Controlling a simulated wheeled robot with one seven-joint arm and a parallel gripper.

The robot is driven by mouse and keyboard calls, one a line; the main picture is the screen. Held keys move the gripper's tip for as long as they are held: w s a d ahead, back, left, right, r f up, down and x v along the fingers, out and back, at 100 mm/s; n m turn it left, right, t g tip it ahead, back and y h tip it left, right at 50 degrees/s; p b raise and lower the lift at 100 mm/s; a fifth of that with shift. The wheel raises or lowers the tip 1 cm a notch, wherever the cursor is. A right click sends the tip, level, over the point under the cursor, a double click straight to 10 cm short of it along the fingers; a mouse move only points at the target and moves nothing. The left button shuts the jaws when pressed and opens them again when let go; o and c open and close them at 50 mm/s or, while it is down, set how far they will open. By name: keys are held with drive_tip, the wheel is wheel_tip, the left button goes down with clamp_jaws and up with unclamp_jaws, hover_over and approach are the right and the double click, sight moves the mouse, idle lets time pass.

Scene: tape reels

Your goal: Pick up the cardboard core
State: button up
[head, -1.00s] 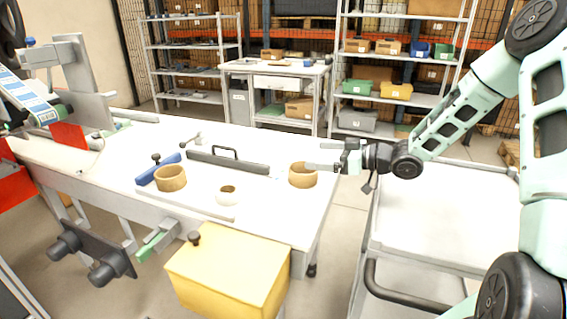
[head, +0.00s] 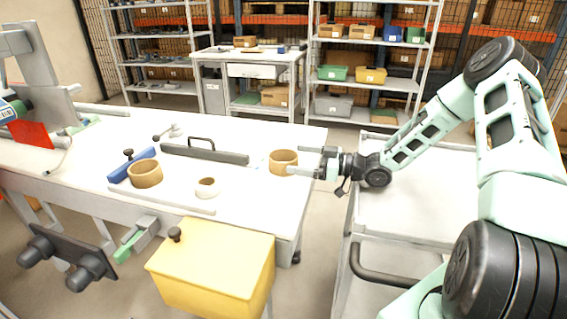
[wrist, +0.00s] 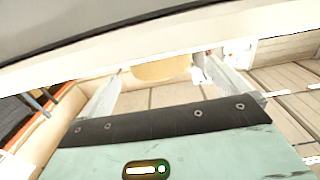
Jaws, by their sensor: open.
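The cardboard core, a tan ring (head: 284,162), stands upright at the right end of the white table. My gripper (head: 298,160) is open at its right side, fingers pointing left towards it. In the head view the lower finger overlaps the core's right edge; I cannot tell whether they touch. In the wrist view a tan curved piece, likely the core (wrist: 162,69), shows just past the spread fingers of my gripper (wrist: 158,64), partly cut off by a pale edge above. Nothing is held.
Another tan ring (head: 145,174) and a small white roll (head: 207,188) are on the white table (head: 240,205) to the left. A dark bar with a handle (head: 205,153) lies behind the roll. A yellow box (head: 210,270) stands at the table's front, a cart (head: 415,200) at right.

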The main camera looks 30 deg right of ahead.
sight(270, 154)
drive_tip(key=x, duration=0.5)
drive_tip(key=shift+w+a, duration=0.15)
drive_tip(key=shift+a, duration=0.05)
drive_tip(key=c, duration=1)
drive_tip(key=shift+r, duration=0.1)
